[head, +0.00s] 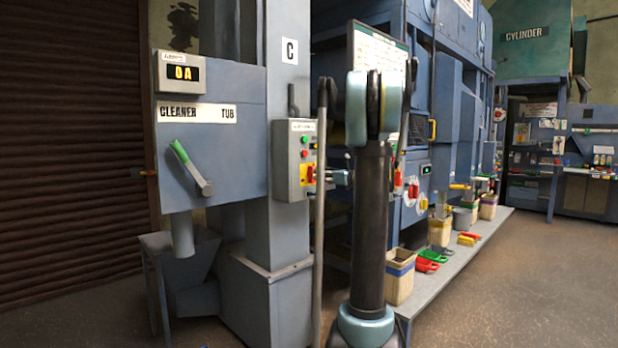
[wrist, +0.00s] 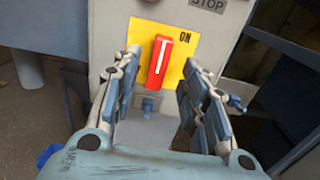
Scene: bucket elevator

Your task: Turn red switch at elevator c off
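The red switch (wrist: 159,62) sits on a yellow plate (wrist: 142,37) on a grey control box. Its white line stands nearly upright, its top leaning slightly right towards the "ON" label. My gripper (wrist: 162,58) is open, with one finger on each side of the switch and a gap to it on both sides. I cannot tell how far the fingertips are from the box face. My arm hides most of my gripper there.
A "STOP" label (wrist: 207,4) is above the plate's right side. The cleaner tub (head: 215,150) with a lever (head: 190,165) stands left of the column. Bins (head: 400,278) and coloured scoops (head: 430,260) line the low platform at right. Brown floor lies open at right.

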